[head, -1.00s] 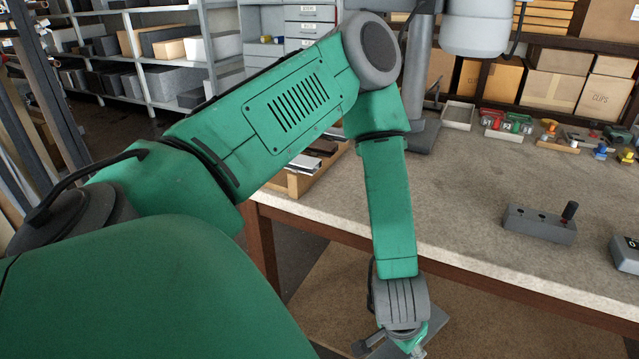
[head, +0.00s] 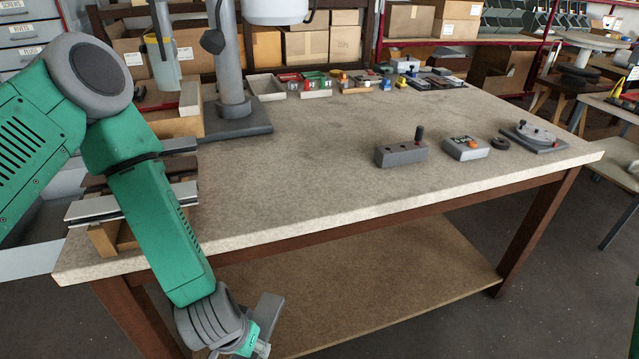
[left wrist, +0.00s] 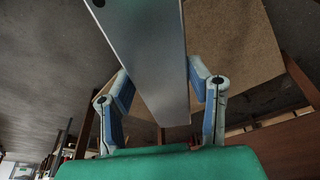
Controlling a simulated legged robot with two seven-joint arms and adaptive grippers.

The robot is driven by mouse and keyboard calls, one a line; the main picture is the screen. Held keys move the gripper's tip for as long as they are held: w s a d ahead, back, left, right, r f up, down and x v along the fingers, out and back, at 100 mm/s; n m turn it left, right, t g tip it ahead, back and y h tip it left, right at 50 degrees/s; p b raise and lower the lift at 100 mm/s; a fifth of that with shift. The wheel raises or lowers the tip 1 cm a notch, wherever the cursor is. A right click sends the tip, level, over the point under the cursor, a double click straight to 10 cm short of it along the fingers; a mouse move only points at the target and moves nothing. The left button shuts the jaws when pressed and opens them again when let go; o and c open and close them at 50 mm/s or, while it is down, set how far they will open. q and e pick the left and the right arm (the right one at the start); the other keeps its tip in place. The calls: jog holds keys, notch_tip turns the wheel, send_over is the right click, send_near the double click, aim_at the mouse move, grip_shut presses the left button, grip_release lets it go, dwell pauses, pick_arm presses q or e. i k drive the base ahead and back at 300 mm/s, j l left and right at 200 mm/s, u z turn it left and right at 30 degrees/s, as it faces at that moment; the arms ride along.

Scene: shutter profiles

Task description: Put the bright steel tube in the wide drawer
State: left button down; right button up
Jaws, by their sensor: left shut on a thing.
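My left gripper (head: 245,345) is low in front of the table's near edge, at the bottom of the head view. In the left wrist view the left gripper (left wrist: 160,100) has its two blue-padded fingers shut on a long, flat-sided grey metal profile (left wrist: 150,50). The profile's end also shows in the head view (head: 266,315). I cannot tell whether it is hollow, or surely the bright steel tube. A cabinet with labelled drawers (head: 25,40) stands at the upper left; which drawer is the wide one is unclear. My right gripper is out of view.
The worktable (head: 320,180) is mostly bare in the middle. Profiles (head: 120,205) lie on a wooden rack at its left end, beside my arm. A grey control box (head: 400,153) stands on its right half. A lower shelf board (head: 370,280) lies beneath.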

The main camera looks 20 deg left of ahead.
aim_at(47, 230)
jog(key=k+j, duration=0.15)
jog(key=j, duration=0.2)
jog(key=k+j+z, duration=0.1)
jog(key=j, duration=0.3)
jog(key=k+j, duration=0.15)
jog(key=j, duration=0.2)
jog(key=k+j, duration=0.15)
jog(key=j, duration=0.2)
jog(key=k+j+z, duration=0.1)
jog(key=j, duration=0.25)
jog(key=k+j, duration=0.2)
jog(key=j, duration=0.15)
